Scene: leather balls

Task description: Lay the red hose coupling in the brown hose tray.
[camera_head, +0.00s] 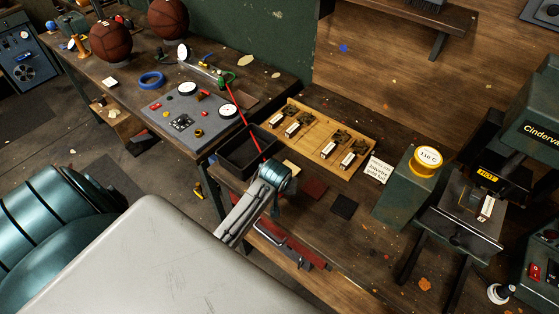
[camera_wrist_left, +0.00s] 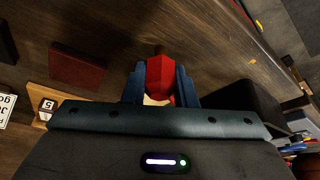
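My left gripper (camera_wrist_left: 160,88) has its two blue fingers on either side of a red, six-sided hose coupling (camera_wrist_left: 160,78) and is shut on it. A brownish tip shows beyond the coupling. In the head view the left gripper (camera_head: 275,172) is over the bench's front edge, just right of a dark, open-topped tray (camera_head: 228,170), which looks like the hose tray. The tray's dark side (camera_wrist_left: 250,98) shows at the right of the left wrist view. The coupling is hidden in the head view. My right gripper is not in view.
A thin red line (camera_head: 245,120) runs from near a green tool (camera_head: 227,77) across the tray to my gripper; I cannot tell whether it joins the coupling. A wooden board (camera_head: 318,128) with metal pieces lies behind.

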